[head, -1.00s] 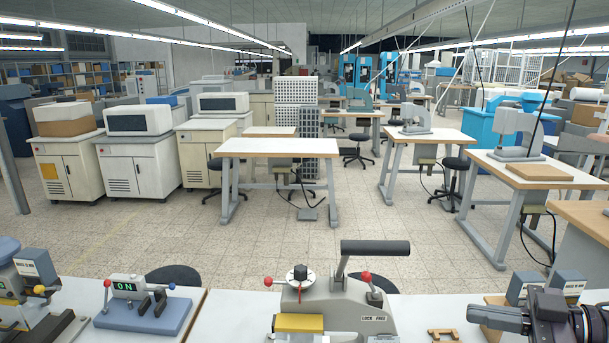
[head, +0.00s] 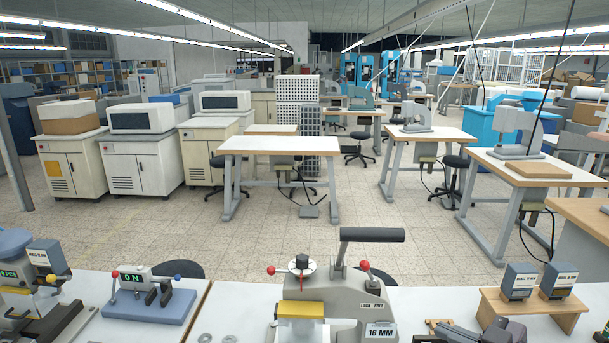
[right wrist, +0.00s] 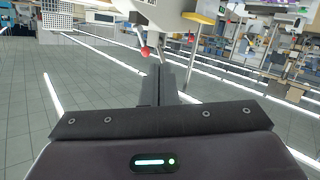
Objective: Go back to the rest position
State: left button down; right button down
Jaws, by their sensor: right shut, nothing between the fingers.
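My right gripper (head: 445,333) is low in the head view, at the bottom edge, right of the grey stamping press (head: 345,290). Its fingers point left, and most of the arm is cut off by the picture edge. In the right wrist view the fingers of my right gripper (right wrist: 165,85) are together with nothing between them. A red ball knob (right wrist: 145,52) shows beyond them there. My left gripper is in neither view.
The white bench (head: 240,300) runs along the front. A blue-based device reading "ON" (head: 150,305) stands left of the press. A wooden stand (head: 555,305) with two small grey boxes stands at right. A small wooden piece (head: 437,323) lies near my right gripper.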

notch_tip(320, 180, down, 10)
jog(key=s+a+m+h, duration=0.1)
jog(key=s+m+h, duration=0.1)
jog(key=m+h, duration=0.45)
jog(key=s+a+f+m+g+h, duration=0.1)
jog(key=s+a+f+g, duration=0.25)
jog(key=s, duration=0.45)
jog(key=s+a+f+m+g+h, duration=0.1)
jog(key=s+a+f+g+h, duration=0.1)
jog(key=s+f+g, duration=0.4)
jog(key=s+f+b, duration=0.1)
jog(key=s+f, duration=0.1)
jog(key=f, duration=1.3)
jog(key=s+f+b, duration=0.1)
jog(key=s+f, duration=0.1)
jog(key=f, duration=1.3)
pick_arm(q)
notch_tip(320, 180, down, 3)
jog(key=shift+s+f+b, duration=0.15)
jog(key=shift+b, duration=0.45)
pick_arm(e)
jog(key=s+d+f, duration=0.2)
jog(key=s+f, duration=0.7)
jog(key=s+d+f+g, duration=0.1)
jog(key=s+d+f, duration=0.1)
jog(key=s+f, duration=0.8)
jog(key=shift+n+g, duration=0.25)
